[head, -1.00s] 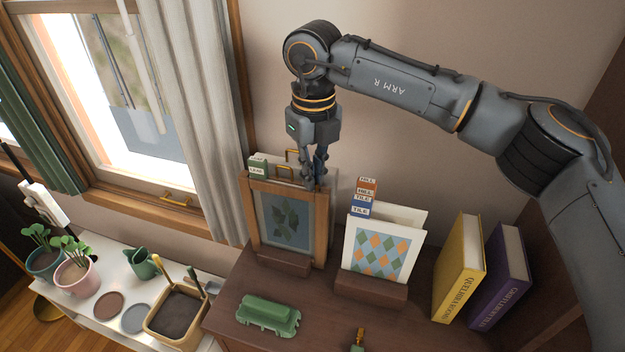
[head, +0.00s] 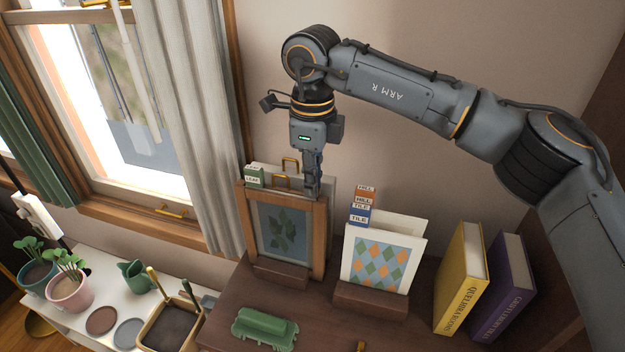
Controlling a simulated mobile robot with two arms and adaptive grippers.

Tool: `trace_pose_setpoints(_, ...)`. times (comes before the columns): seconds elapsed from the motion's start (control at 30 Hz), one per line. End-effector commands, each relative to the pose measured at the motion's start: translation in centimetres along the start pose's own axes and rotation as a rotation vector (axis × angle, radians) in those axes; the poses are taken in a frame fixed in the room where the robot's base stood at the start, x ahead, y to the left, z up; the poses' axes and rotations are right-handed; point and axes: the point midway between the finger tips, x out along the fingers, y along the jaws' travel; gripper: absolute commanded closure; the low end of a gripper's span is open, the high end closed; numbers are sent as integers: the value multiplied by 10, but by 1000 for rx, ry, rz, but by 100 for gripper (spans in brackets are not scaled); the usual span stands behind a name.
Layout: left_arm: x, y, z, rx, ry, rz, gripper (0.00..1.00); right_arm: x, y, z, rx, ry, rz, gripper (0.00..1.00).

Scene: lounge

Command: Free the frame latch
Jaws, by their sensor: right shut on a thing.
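The wooden picture frame (head: 319,240) with a dark leaf print stands upright in a brown block stand on the dark cabinet. That part, taken to be the frame latch, is hidden by the fingers. My left gripper is not in view.
Beside the frame stand a diamond-pattern card (head: 383,262) in a holder, with labelled tabs (head: 363,207) behind, and yellow (head: 461,275) and purple (head: 502,290) books. A green piece (head: 265,327) lies in front. Pots and a planter box (head: 172,325) stand left.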

Motion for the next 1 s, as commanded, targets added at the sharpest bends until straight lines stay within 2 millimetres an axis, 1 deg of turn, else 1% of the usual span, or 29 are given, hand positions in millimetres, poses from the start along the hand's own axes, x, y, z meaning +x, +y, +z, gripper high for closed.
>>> trace_pose_setpoints(0.5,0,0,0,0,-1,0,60,0,0,0,-18,-2,0,100)
trace_pose_setpoints(0.53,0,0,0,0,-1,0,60,0,0,0,-18,-2,0,87)
trace_pose_setpoints(0.57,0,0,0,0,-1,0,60,0,0,0,-17,-1,0,81)
trace_pose_setpoints(0.6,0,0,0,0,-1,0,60,0,0,0,-17,-1,0,73)
trace_pose_setpoints(0.63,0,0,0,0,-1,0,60,0,0,0,-17,-1,0,70)
trace_pose_setpoints(0.9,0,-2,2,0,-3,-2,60,0,0,0,-16,-1,0,70)
trace_pose_setpoints(1.0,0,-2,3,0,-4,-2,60,-6,0,0,-16,-1,-1,70)
